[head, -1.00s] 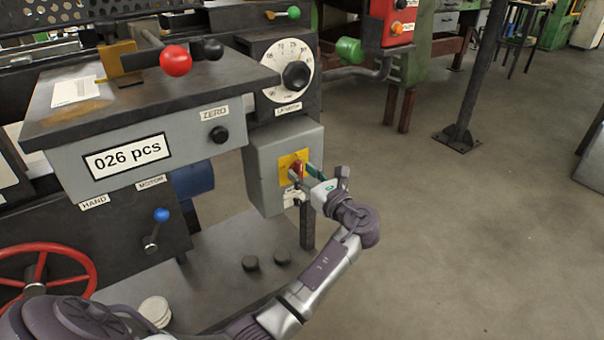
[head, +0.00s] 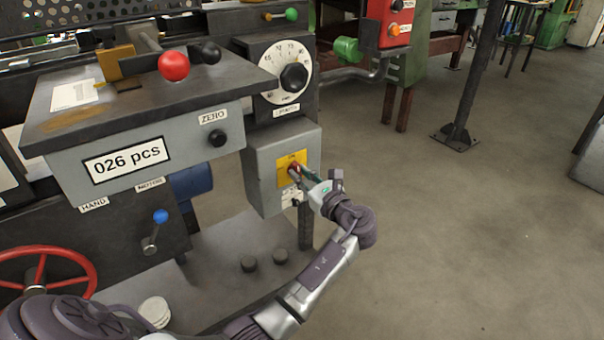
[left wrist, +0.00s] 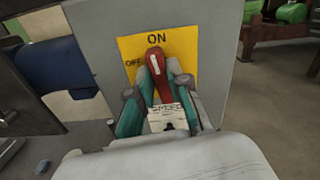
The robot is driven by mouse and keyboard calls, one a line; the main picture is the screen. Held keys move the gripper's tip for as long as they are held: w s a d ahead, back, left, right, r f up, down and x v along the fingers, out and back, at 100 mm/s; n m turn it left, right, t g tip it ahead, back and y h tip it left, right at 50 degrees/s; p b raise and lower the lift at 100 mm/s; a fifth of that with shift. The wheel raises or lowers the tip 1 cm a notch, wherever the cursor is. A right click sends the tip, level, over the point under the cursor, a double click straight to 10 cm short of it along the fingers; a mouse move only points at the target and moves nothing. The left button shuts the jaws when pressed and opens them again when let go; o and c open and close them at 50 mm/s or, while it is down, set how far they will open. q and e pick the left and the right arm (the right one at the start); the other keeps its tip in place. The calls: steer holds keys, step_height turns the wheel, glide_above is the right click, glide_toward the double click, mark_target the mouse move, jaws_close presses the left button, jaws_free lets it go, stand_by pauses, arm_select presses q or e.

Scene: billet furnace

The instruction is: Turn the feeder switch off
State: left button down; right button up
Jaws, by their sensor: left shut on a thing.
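The feeder switch has a red handle (head: 294,168) on a yellow plate (head: 284,175) on the front of a grey box (head: 262,182). In the left wrist view the handle (left wrist: 156,66) points up, close to the word ON on the yellow plate (left wrist: 128,50); OFF is at the upper left. My left gripper (head: 305,175) is shut on the handle, with its teal fingers on either side of it (left wrist: 155,88). A white label (left wrist: 168,117) below the plate is partly hidden by the gripper. My right gripper is out of view.
A round dial (head: 286,72) sits above the switch box. The counter box (head: 150,150) with a ZERO knob (head: 217,138) is to the left. A blue-knobbed lever (head: 160,216) and red handwheel (head: 52,264) are lower left. The floor to the right is open.

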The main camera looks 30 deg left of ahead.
arm_select(q)
steer(key=n, duration=0.2)
steer(key=shift+n+p, duration=0.3)
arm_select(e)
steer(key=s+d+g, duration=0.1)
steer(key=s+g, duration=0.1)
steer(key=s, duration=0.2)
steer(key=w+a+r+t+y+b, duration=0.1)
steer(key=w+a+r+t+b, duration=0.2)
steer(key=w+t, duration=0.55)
arm_select(q)
steer(key=shift+s+a+f+n+b, duration=0.1)
steer(key=shift+n+b, duration=0.25)
steer(key=shift+n, duration=2)
steer(key=shift+s+f+n+b, duration=0.15)
steer(key=shift+n+b, duration=0.2)
steer(key=shift+n, duration=1.95)
steer(key=shift+a+f+n+b, duration=0.1)
steer(key=shift+n+b, duration=0.25)
steer(key=shift+n, duration=2)
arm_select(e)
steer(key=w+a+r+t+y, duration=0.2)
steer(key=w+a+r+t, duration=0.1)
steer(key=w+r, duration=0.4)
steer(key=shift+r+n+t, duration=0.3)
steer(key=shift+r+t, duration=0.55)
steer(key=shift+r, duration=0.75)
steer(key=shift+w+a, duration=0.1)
